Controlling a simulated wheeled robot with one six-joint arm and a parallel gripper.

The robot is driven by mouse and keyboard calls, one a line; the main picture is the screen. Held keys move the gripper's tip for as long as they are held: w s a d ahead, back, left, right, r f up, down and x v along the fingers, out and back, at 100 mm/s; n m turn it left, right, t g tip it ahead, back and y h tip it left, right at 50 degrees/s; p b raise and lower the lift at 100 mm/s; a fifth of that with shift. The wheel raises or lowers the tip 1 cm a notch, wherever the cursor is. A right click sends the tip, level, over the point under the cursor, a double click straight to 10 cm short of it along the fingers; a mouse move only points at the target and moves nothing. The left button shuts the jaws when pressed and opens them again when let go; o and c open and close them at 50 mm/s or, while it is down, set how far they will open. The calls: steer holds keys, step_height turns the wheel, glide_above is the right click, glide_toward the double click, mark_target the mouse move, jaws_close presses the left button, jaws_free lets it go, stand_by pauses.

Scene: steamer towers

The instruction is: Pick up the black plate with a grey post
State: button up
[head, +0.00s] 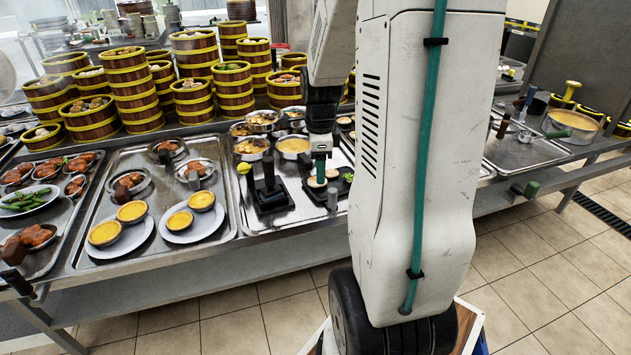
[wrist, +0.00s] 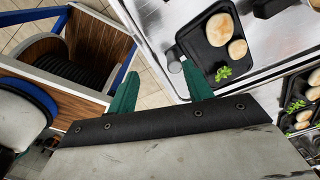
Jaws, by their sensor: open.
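The black plate with a grey post (wrist: 218,62) lies on the metal counter at the upper right of the wrist view, holding two pale buns and a green sprig. Its short grey post (wrist: 173,62) stands at the plate's left edge there. In the head view the plate is partly hidden behind my gripper, and its grey post (head: 332,200) shows at the front edge. My gripper (wrist: 161,86) is open and empty.
Another black plate with a black upright handle (head: 268,190) stands just left in the head view. A tray with pale plates of yellow bowls (head: 160,222) lies further left. Bamboo steamer towers (head: 130,85) stand behind. The floor before the counter (head: 250,320) is clear.

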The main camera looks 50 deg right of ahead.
mark_target(331, 189)
steer(key=d+f+m, duration=0.2)
steer(key=s+d+f+m, duration=0.1)
steer(key=d+f, duration=0.1)
steer(key=shift+d+m, duration=0.3)
steer(key=shift+m, duration=0.1)
steer(key=f, duration=0.7)
steer(key=shift+a+f, duration=0.3)
jaws_close()
